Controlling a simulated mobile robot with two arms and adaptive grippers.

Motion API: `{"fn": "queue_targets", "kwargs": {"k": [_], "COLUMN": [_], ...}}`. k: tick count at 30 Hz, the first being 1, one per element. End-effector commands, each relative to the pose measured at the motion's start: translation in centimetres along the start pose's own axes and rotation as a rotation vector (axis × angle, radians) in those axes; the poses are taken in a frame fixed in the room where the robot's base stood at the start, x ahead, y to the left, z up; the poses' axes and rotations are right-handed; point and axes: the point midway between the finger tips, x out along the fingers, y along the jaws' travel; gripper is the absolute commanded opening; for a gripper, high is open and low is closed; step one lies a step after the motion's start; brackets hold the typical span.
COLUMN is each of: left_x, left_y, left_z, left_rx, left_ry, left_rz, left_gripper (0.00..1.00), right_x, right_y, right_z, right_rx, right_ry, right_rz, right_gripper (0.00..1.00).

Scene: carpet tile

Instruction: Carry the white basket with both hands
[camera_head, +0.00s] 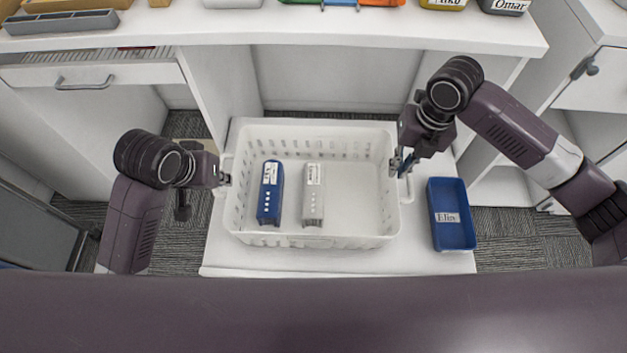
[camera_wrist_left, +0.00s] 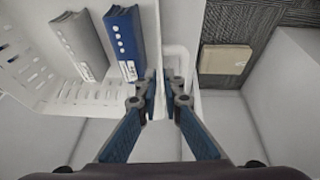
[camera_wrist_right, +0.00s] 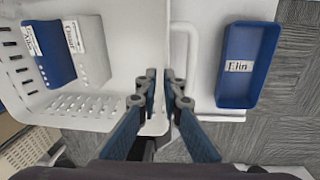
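The white basket (camera_head: 345,241) sits upright on a low white surface, with slotted walls and a loop handle at each side. Inside stand a blue binder box (camera_head: 270,195) and a grey-white one (camera_head: 313,195). My left gripper (camera_head: 224,180) is at the basket's left side. In the left wrist view its fingers (camera_wrist_left: 163,92) are close together with the basket's rim between them. My right gripper (camera_head: 403,165) is at the right side. In the right wrist view its fingers (camera_wrist_right: 161,90) likewise straddle the rim beside the handle (camera_wrist_right: 186,60). The exact contact is partly hidden by the fingers.
A blue tray labelled Elin (camera_head: 452,232) lies right of the basket on the same white surface (camera_head: 300,262). A white counter (camera_head: 300,27) with containers runs behind. A drawer unit (camera_head: 95,75) stands at left, cabinets at right. A tan box (camera_wrist_left: 225,60) lies on the carpet.

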Motion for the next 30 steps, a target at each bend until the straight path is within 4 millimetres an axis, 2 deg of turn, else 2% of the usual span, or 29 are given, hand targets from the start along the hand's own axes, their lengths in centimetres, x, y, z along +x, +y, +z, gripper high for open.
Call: {"fn": "queue_targets", "kwargs": {"k": [5,17,23,30], "left_x": [0.4,0.7,2.4,5.5], "left_y": [-0.2,-0.2,-0.1,-0.2], "left_z": [-0.5,-0.5,-0.4,-0.4], "left_rx": [-0.007,-0.008,-0.009,-0.009], "left_ry": [0.003,0.001,-0.001,-0.001], "left_rz": [0.0,0.0,0.0,0.001], "left_gripper": [0.07,0.07,0.07,0.07], "right_x": [-0.3,0.1,2.8,7.5], "right_y": [-1.2,-1.2,-1.2,-1.3], "right_z": [0.8,0.7,0.6,0.6], "right_rx": [-0.073,-0.078,-0.076,-0.075], "right_ry": [0.011,0.013,0.016,0.015], "right_rz": [-0.015,-0.014,-0.014,-0.014], "right_gripper": [0.07,0.07,0.07,0.07]}}
